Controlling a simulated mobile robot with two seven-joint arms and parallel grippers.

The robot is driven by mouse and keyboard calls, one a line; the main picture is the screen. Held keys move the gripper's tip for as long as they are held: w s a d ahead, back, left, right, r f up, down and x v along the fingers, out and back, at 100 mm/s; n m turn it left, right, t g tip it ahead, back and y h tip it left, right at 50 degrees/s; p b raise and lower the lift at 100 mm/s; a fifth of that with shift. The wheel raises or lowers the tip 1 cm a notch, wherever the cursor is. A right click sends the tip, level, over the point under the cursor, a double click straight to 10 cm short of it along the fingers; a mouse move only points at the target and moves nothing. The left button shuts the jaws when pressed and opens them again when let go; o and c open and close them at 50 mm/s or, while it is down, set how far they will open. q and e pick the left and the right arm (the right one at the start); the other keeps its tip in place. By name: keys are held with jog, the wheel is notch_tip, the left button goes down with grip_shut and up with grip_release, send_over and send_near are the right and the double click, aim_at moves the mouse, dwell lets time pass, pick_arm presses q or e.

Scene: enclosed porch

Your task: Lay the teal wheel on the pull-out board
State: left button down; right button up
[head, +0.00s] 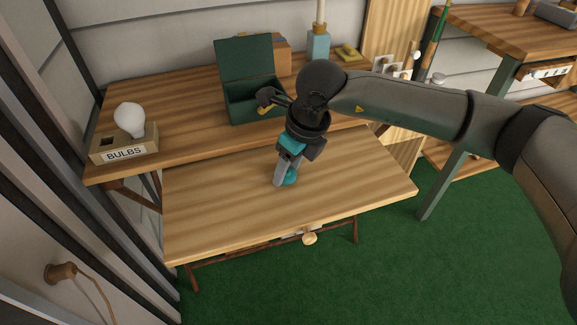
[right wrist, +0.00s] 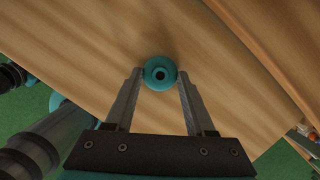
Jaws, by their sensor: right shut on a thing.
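The teal wheel (right wrist: 160,73) is a small round disc with a dark hole in its middle. It sits between the fingertips of my right gripper (right wrist: 161,78), which is shut on it. In the head view the teal wheel (head: 291,178) shows partly behind the fingers of my right gripper (head: 284,180), over the middle of the pull-out board (head: 230,215). I cannot tell whether the wheel touches the board. The board is pale wood, pulled out below the shelf, and bare. My left gripper is not in view.
On the shelf (head: 185,92) behind the board stand an open green box (head: 247,62), a bulb holder labelled BULBS (head: 125,150) with a white bulb (head: 129,119), and a teal-based object (head: 318,45). A round wooden knob (head: 309,238) sticks out at the board's front.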

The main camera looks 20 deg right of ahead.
jog(key=shift+f, duration=0.15)
jog(key=o, duration=1.3)
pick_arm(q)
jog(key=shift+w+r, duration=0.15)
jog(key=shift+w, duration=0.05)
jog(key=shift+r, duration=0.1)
pick_arm(e)
jog(key=shift+r, duration=0.2)
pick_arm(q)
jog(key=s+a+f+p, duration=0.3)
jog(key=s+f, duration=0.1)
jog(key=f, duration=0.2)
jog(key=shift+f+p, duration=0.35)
pick_arm(e)
jog(key=v, duration=1.2)
